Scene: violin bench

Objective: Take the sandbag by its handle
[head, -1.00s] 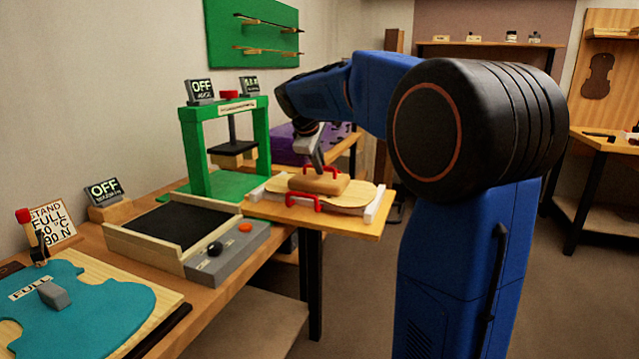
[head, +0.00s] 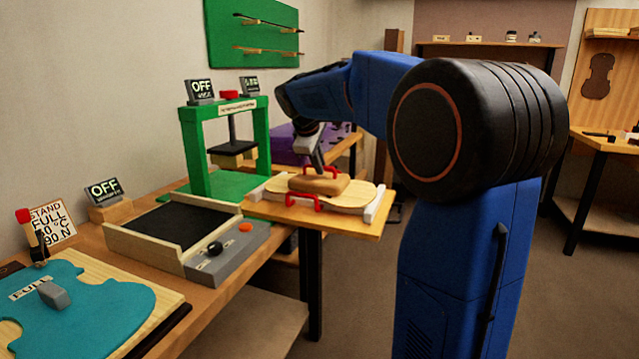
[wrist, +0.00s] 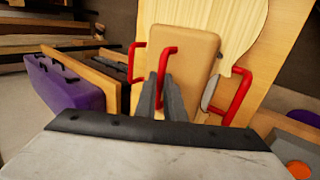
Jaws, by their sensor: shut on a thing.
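The sandbag (head: 336,186) is a tan, rounded block on a pale violin plate (head: 349,201). In the wrist view the sandbag (wrist: 190,55) has a red handle (wrist: 165,50) standing up from it. My gripper (wrist: 166,82) is shut on this handle, with its two grey fingers at either side of it. In the head view my gripper (head: 317,163) comes down onto the top of the bag. The bag appears to rest on the plate; I cannot tell whether any gap shows under it. My fingers hide part of the handle.
Red side handles, one (head: 303,201) at the front, flank the bag on a wooden board (head: 330,223) with white end blocks (head: 379,206). A green press (head: 194,150) stands close behind to the left. A purple case (wrist: 65,85) is at left in the wrist view.

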